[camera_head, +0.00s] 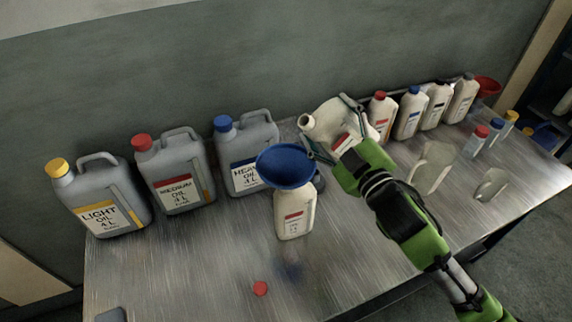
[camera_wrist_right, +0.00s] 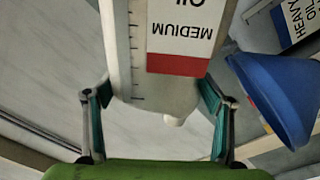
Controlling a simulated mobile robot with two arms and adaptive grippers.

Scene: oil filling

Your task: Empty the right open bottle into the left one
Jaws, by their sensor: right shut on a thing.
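The left bottle (camera_head: 294,215) is a small white bottle with a red-striped label, upright on the table. A blue funnel (camera_head: 285,166) sits over its top and hides its mouth; the funnel also shows in the right wrist view (camera_wrist_right: 275,95). The right bottle (camera_head: 335,117) is white, open and tipped, its mouth toward the upper left, above the funnel's right side. My right gripper (camera_head: 333,127) is shut around it. In the right wrist view its red-striped MEDIUM OIL label (camera_wrist_right: 180,35) shows upside down between the fingers. No oil stream is visible. My left gripper is not in view.
Large grey cans with yellow (camera_head: 103,200), red (camera_head: 173,172) and blue caps (camera_head: 245,150) stand behind and to the left. Several capped white bottles (camera_head: 410,113) stand at the back right. Clear jugs (camera_head: 431,168) stand right of my arm. A red cap (camera_head: 260,288) lies in front.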

